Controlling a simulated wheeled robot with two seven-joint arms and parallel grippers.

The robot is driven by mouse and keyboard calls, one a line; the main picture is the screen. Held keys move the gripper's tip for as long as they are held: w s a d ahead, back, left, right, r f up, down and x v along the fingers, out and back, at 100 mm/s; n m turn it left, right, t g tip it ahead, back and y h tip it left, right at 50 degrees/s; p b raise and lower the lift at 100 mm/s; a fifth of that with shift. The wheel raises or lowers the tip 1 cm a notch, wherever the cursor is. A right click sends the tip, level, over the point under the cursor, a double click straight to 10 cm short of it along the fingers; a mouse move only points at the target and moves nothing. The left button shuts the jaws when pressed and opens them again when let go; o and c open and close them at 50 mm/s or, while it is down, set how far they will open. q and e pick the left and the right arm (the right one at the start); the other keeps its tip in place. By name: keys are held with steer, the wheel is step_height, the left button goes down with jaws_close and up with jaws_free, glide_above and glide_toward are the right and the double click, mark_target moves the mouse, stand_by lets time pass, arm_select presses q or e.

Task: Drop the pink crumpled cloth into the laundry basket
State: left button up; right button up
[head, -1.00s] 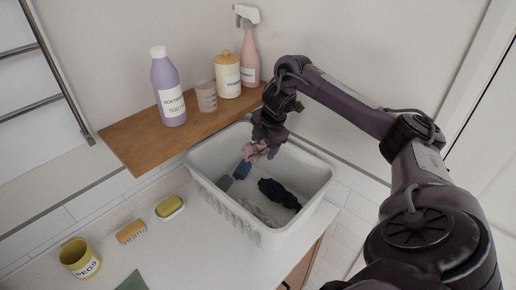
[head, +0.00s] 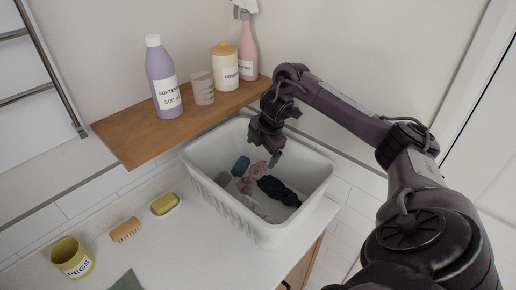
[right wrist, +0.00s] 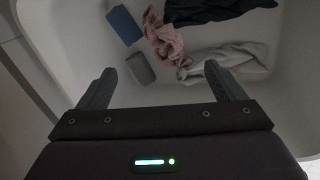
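The pink crumpled cloth (head: 252,177) lies inside the white laundry basket (head: 222,200), among other items on its floor. It also shows in the right wrist view (right wrist: 166,42), ahead of my fingers and apart from them. My right gripper (head: 270,157) is above the basket's inside. In the right wrist view its two fingers (right wrist: 165,88) are spread wide with nothing between them, so it is open and empty. My left gripper is not in view.
The basket also holds a dark navy cloth (head: 279,191), a grey cloth (right wrist: 228,58), a blue block (head: 241,166) and a grey block (head: 222,180). A wooden shelf (head: 150,139) with bottles is behind. A soap dish (head: 166,204), brush (head: 125,230) and yellow cup (head: 72,258) stand left.

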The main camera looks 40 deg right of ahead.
steer(key=shift+r, duration=0.1)
steer(key=p+v, duration=0.3)
steer(key=v, duration=0.4)
steer(key=shift+r, duration=0.3)
steer(key=shift+s, duration=0.1)
steer(key=shift+s+a, duration=0.1)
